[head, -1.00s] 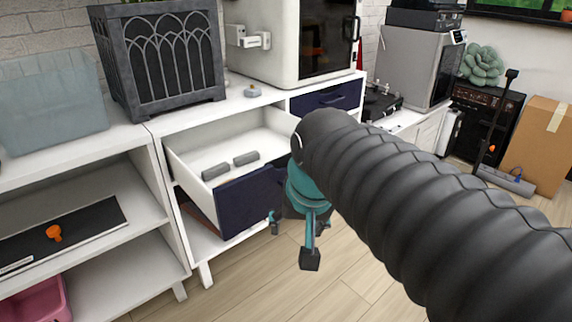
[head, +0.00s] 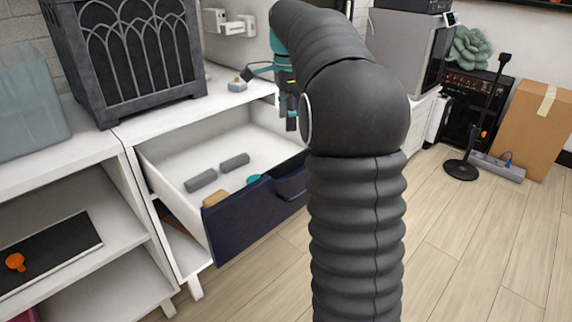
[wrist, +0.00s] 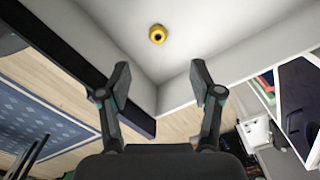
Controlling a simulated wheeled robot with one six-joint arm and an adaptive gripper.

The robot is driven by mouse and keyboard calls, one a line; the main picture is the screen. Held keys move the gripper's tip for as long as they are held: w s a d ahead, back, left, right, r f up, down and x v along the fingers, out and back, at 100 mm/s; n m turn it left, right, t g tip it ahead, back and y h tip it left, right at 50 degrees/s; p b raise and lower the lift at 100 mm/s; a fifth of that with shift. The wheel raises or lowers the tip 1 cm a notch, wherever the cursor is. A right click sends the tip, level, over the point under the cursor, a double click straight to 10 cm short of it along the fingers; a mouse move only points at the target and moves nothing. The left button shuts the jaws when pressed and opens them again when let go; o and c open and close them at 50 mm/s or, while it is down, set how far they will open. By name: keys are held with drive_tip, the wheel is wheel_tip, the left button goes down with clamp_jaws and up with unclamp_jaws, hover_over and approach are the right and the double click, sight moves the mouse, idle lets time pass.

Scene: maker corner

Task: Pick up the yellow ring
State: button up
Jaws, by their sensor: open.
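The yellow ring (wrist: 157,34) shows in the wrist view as a small ring with a dark centre. It lies on a pale surface that looks like the floor of the open drawer, near a corner of its walls. I cannot make it out in the head view. My gripper (wrist: 160,72) is open and empty, with its two fingers apart and the ring beyond their tips. In the head view my gripper is partly hidden behind my arm, above the far right part of the drawer (head: 255,228).
The drawer also holds two grey blocks (head: 201,180) (head: 235,161), a tan piece (head: 215,198) and a teal piece (head: 254,179). A small grey item (head: 237,85) stands on the cabinet top beside a dark lantern-like box (head: 130,60).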

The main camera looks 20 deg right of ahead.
drive_tip(key=f, duration=0.3)
drive_tip(key=f+b, duration=0.1)
drive_tip(key=f, duration=0.4)
drive_tip(key=shift+w+d+f, duration=0.1)
drive_tip(key=shift+d+f, duration=0.15)
drive_tip(key=shift+f, duration=0.05)
drive_tip(key=f, duration=0.3)
drive_tip(key=s+d+f, duration=0.1)
drive_tip(key=shift+f+b, duration=0.2)
drive_tip(key=shift+b, duration=0.2)
drive_tip(key=shift+f, duration=0.45)
drive_tip(key=c, duration=0.9)
